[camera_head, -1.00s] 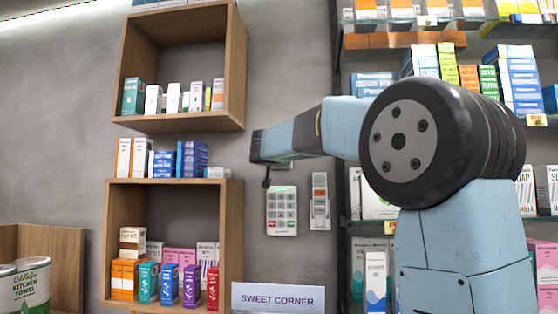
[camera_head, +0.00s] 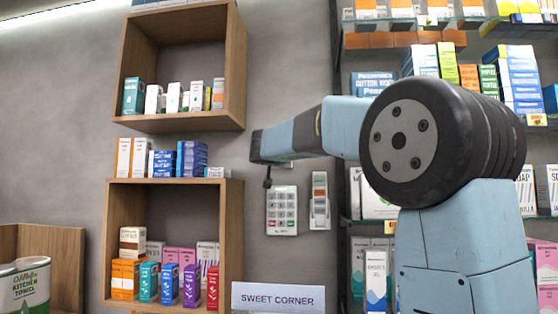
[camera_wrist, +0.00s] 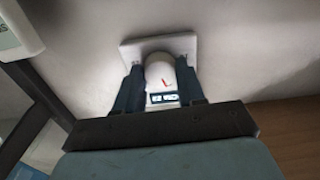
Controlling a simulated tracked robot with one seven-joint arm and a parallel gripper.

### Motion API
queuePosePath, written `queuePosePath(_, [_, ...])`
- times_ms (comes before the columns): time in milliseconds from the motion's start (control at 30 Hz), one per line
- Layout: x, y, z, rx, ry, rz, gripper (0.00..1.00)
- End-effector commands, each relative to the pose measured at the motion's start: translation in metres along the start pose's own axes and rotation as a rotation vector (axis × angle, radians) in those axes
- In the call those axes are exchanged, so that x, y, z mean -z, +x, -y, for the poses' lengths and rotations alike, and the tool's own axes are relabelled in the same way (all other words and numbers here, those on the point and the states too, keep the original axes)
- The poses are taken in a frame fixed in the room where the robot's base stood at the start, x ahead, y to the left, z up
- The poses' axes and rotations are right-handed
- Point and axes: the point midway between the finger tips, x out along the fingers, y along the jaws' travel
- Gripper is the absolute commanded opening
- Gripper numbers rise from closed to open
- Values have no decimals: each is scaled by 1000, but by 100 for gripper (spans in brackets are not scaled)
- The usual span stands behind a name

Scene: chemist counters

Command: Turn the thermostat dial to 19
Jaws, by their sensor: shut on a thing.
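In the wrist view, a round white dial (camera_wrist: 160,69) with a red pointer mark sits on the white thermostat plate (camera_wrist: 132,52) on the grey wall. My gripper (camera_wrist: 161,82) is shut on the dial, with one dark finger on each side of it. A small display (camera_wrist: 162,98) shows between the fingers below the dial. Its digits are too small to read surely. In the head view, my forearm reaches left to the wall and covers most of the thermostat. The dial and my fingertips are hidden there.
A keypad (camera_head: 282,211) and a slim wall device (camera_head: 319,201) hang below my forearm. Wooden box shelves (camera_head: 242,62) with small cartons stand on the left. Stocked shelves (camera_head: 536,119) fill the right. A "SWEET CORNER" sign (camera_head: 278,297) stands below.

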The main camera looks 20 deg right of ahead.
Motion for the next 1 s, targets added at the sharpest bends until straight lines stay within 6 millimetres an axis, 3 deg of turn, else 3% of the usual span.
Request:
queuePosePath(267, [-1,0,-1,-2,-169,1,8])
queuePosePath(1000, [-1,1,0,0,-868,2,8])
